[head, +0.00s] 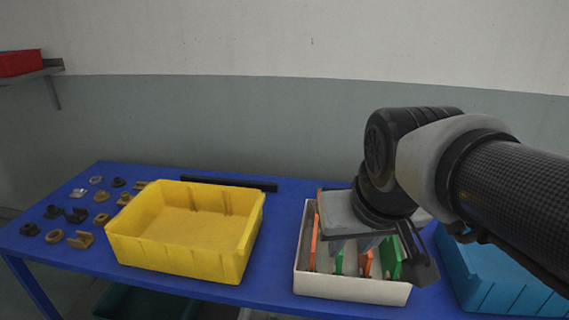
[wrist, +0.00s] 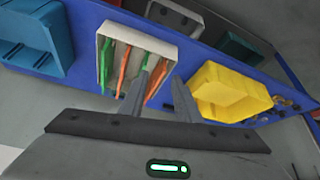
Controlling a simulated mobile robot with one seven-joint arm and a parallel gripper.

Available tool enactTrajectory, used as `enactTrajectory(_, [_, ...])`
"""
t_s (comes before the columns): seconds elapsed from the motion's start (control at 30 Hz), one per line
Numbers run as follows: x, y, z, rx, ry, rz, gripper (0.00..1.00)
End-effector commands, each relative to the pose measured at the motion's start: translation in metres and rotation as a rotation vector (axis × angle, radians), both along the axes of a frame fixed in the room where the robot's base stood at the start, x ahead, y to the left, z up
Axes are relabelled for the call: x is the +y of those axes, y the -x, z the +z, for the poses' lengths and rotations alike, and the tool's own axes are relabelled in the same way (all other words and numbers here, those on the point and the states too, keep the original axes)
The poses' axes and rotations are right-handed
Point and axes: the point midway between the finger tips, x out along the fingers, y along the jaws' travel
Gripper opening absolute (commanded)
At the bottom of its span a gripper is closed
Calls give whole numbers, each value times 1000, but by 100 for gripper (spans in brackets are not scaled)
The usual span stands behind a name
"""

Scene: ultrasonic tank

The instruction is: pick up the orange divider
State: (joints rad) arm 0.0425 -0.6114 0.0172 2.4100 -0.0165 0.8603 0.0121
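Two orange dividers stand in a white box (head: 350,289). One orange divider (head: 314,242) is at the left end of the box, and another orange divider (head: 366,263) is between two green dividers (head: 340,262). The wrist view shows the same white box (wrist: 172,47) with an orange divider (wrist: 123,66) and another orange divider (wrist: 153,88) partly behind my fingers. My gripper (wrist: 162,80) is open, its fingers pointing towards the box, with nothing between the tips that I can see held. In the head view my wrist hides the back of the box, and contact cannot be told.
A yellow bin (head: 180,253) stands left of the white box on the blue table (head: 75,263). A teal bin (head: 497,278) stands to the right. Several small parts lie at the far left. A dark bar (head: 228,182) lies at the back.

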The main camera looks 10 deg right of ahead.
Motion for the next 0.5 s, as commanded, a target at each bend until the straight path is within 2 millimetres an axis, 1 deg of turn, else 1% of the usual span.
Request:
enactTrajectory(0.03, [-4,-13,2,8,6,-11,30])
enactTrajectory(0.13, [-13,-40,4,16,18,-32,30])
enactTrajectory(0.27, [-29,-85,1,28,27,-65,30])
enactTrajectory(0.3, [-36,-101,-3,33,30,-79,30])
enactTrajectory(0.37, [-54,-125,-14,47,28,-110,30])
enactTrajectory(0.4, [-66,-142,-22,56,24,-131,30])
enactTrajectory(0.5, [-97,-179,-46,72,7,-177,30])
